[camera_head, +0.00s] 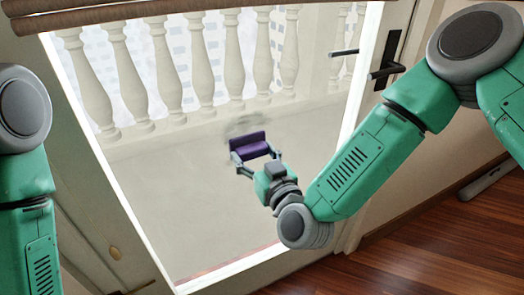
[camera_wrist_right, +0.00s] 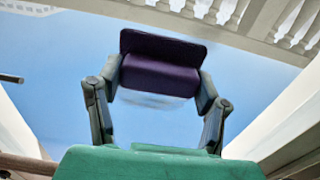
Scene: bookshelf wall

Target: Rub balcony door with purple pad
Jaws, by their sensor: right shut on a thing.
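The balcony door (camera_head: 205,215) is a large glass pane in a pale frame, with balusters visible through it. The purple pad (camera_head: 250,140) is held between the fingers of my right gripper (camera_head: 257,156), in front of the glass. In the right wrist view the pad (camera_wrist_right: 160,75) sits between both fingertips of the gripper (camera_wrist_right: 163,85). A grey smudge (camera_head: 240,123) shows on the glass just above the pad. I cannot tell whether the pad touches the glass. My left arm is at the left edge, and its gripper is out of view.
Black door handles (camera_head: 386,70) are on the right side of the door frame, near my right arm. Wooden rods (camera_head: 90,14) cross the top left. Wooden floor (camera_head: 425,240) lies at the lower right.

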